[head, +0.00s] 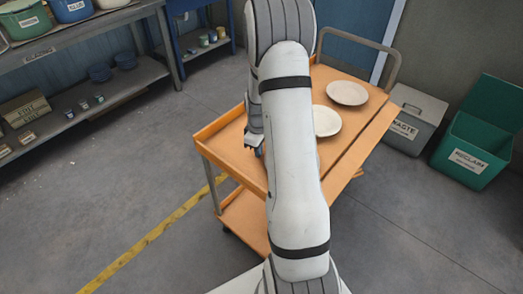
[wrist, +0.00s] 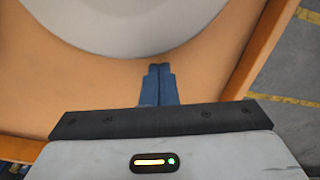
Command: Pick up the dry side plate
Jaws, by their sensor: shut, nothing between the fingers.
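Two pale round plates lie on the orange cart's top: one towards the far right (head: 348,93), and one nearer (head: 326,120), partly hidden behind my arm. I cannot tell which is the dry side plate. My gripper (head: 256,150) is over the left part of the cart top, mostly hidden by my arm. In the wrist view, my gripper (wrist: 159,66) has its blue fingers shut together and empty. A large pale plate (wrist: 135,25) lies beyond the fingertips, cut off by the top edge. I cannot tell which plate this is.
The orange cart (head: 222,124) has a raised rim and a lower shelf. A grey waste bin (head: 412,122) and a green reclaim bin (head: 472,145) stand to its right. Glazing shelves (head: 75,40) stand at left. The floor in front is clear.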

